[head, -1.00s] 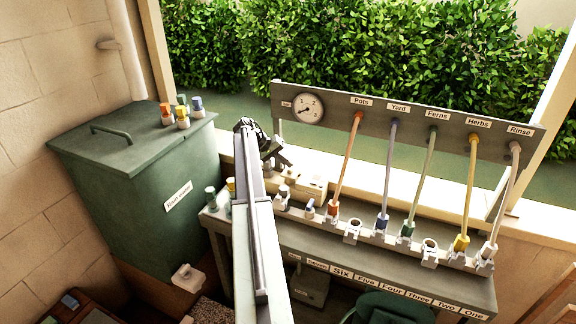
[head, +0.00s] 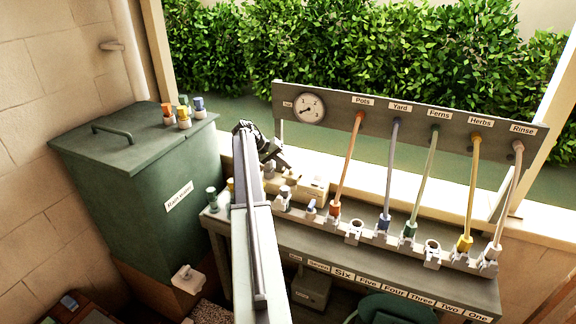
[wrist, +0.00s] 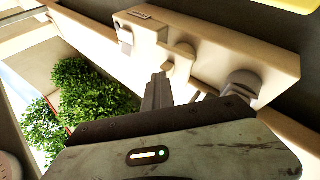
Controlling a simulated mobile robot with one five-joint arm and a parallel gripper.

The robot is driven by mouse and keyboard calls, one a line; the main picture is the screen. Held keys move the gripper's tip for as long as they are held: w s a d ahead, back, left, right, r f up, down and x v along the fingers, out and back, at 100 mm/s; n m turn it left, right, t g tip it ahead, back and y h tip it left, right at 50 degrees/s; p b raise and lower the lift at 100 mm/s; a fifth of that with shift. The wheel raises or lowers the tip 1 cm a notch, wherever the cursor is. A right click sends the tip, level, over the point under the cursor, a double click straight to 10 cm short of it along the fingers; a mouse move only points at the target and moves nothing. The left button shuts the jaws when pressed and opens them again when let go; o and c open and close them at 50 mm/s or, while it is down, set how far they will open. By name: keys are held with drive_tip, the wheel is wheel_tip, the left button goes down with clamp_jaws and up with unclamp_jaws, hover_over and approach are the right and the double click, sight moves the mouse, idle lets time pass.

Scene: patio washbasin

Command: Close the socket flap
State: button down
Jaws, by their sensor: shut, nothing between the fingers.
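The cream socket box (wrist: 215,45) spans the top of the wrist view, tilted. It carries a small label, a grey part at its left end, a cream knob-like part in the middle and a grey rounded cover (wrist: 243,84) near its right end. I cannot tell for certain which part is the flap, or how far it stands open. My gripper (wrist: 160,92) is shut and empty, its fingers just below the box's middle part; contact is unclear. In the head view the cream box (head: 313,188) sits on the bench behind my arm, just right of my gripper (head: 274,163).
Hoses run from a labelled board (head: 420,125) with a gauge (head: 309,108) down to a row of holders on the bench (head: 470,285). A green rain-water tank (head: 150,190) stands left, with coloured fittings on its lid. A hedge (head: 370,50) lies behind.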

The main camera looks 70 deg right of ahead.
drive_tip(key=shift+w+a+f, duration=0.15)
drive_tip(key=shift+w+f, duration=0.05)
drive_tip(key=shift+w, duration=0.25)
drive_tip(key=shift+w+d+r+p, duration=0.2)
drive_tip(key=shift+r+p, duration=0.4)
drive_tip(key=shift+p, duration=0.3)
drive_tip(key=shift+s+r, duration=0.15)
drive_tip(key=shift+s, duration=0.05)
drive_tip(key=shift+r+p, duration=0.35)
drive_tip(key=shift+p, duration=0.05)
drive_tip(key=w+f+p+v, duration=0.1)
drive_tip(key=w+p+v, duration=0.1)
drive_tip(key=p+v, duration=0.4)
drive_tip(key=v, duration=0.4)
drive_tip(key=shift+w+r+p, duration=0.25)
drive_tip(key=shift+w+p, duration=0.1)
drive_tip(key=shift+w, duration=0.05)
